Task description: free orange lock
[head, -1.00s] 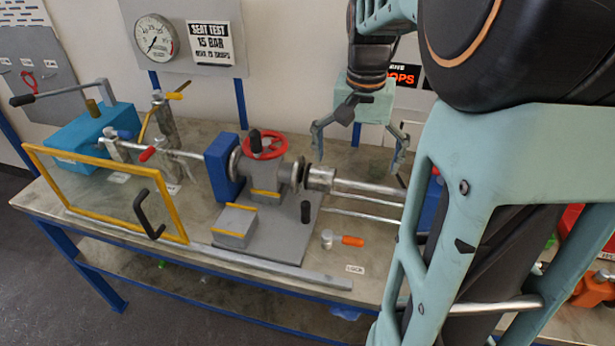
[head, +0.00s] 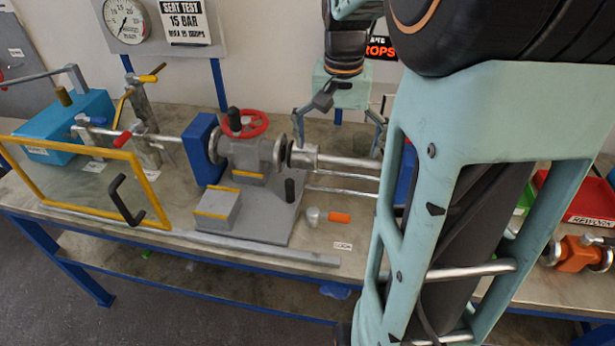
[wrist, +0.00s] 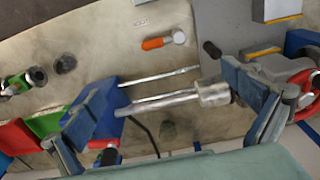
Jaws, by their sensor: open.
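The orange lock (head: 338,217) is a small piece with an orange grip and a round silver head. It lies near the bench's front, right of the grey base plate, behind a small white label (head: 343,245). It also shows in the wrist view (wrist: 158,42), near the top centre. My gripper (head: 338,138) is open and empty, above and behind the silver rods. It is apart from the orange lock, which lies nearer the bench front. In the wrist view the silver shaft passes across the space between my fingers.
The grey vessel with a red handwheel (head: 243,125) stands left of my gripper, beside a blue block (head: 203,150). Silver rods (head: 345,163) run right from it. A yellow-framed clear guard (head: 140,175) stands at front left. A red tray (head: 575,200) is at right.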

